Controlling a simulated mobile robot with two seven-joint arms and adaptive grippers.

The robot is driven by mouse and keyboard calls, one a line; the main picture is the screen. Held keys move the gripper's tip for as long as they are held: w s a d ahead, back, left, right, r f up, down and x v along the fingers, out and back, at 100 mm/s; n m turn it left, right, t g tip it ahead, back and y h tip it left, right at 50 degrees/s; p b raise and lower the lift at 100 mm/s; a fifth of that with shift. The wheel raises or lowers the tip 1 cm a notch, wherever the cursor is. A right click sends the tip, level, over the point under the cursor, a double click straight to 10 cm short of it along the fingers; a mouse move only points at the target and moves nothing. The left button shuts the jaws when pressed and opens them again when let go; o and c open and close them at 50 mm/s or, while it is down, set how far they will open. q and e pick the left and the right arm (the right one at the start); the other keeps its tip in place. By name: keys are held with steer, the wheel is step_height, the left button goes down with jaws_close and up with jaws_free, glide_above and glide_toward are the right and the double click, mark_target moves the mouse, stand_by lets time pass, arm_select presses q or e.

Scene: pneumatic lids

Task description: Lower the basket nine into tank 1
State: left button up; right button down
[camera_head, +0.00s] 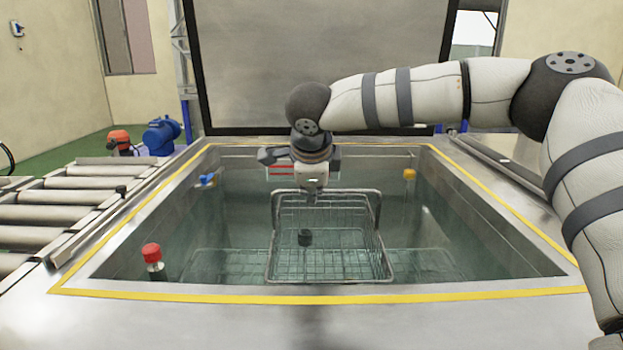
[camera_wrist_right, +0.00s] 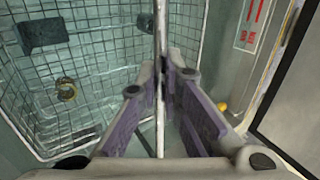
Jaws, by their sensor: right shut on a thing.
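The wire basket (camera_head: 335,262) hangs upright, framed by the opening of the tank (camera_head: 320,298), whose rim has a yellow stripe. My right gripper (camera_head: 311,197) is shut on the basket's top handle bar. In the right wrist view, the two purple-padded fingers (camera_wrist_right: 162,75) close on the metal bar, and the basket's mesh (camera_wrist_right: 95,60) is on the left. A dark block (camera_head: 304,237) shows within the basket's outline. I cannot tell how deep the basket is in the liquid. No number shows on basket or tank. My left gripper is not in view.
A roller conveyor (camera_head: 55,212) runs along the left. A red-capped post (camera_head: 152,254), a blue fitting (camera_head: 207,179) and an orange fitting (camera_head: 409,175) sit by the tank walls. A large grey panel (camera_head: 320,70) stands behind. Mesh shapes flank the basket low in the tank.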

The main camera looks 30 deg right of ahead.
steer(key=shift+f, duration=2.5)
steer(key=c, duration=1.7)
jaws_free()
steer(key=s+a+r, duration=0.1)
steer(key=s+r, duration=0.1)
steer(key=r, duration=0.5)
steer(key=s+a+r, duration=0.1)
steer(key=s+r, duration=0.1)
steer(key=r, duration=0.5)
steer(key=s+a+r, duration=0.1)
steer(key=s+r, duration=0.1)
steer(key=r, duration=0.5)
steer(key=shift+a+r, duration=0.3)
steer(key=shift+a, duration=0.05)
